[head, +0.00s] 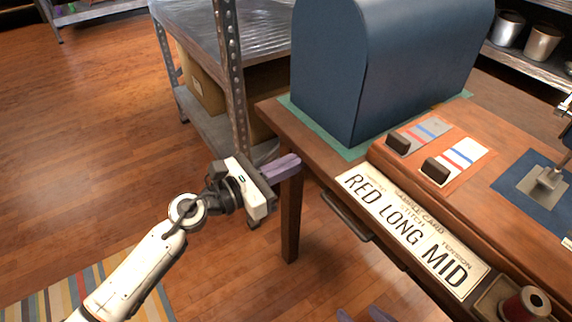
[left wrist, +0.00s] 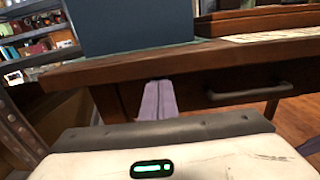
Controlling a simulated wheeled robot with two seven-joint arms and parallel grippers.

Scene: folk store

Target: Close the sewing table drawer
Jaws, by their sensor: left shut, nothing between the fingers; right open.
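The wooden sewing table (head: 320,160) stands on the right of the head view. Its drawer front with a dark bar handle (head: 345,216) is under the near edge; the handle also shows at right in the left wrist view (left wrist: 250,92). No drawer inside shows, and I cannot tell whether the front is fully flush. My left gripper (head: 288,164) is shut and empty, its purple fingers close to the table's left corner, left of the handle. In the left wrist view the fingers (left wrist: 158,98) point toward the table front. My right gripper (head: 363,316) is open at the bottom edge, only its fingertips showing.
A blue sewing machine cover (head: 390,70) stands on the table, with a lettered card (head: 415,235) and small swatch cards to its right. A metal shelf (head: 232,70) with a cardboard box stands behind the left corner. Wooden floor is clear at left, beside a striped rug (head: 110,280).

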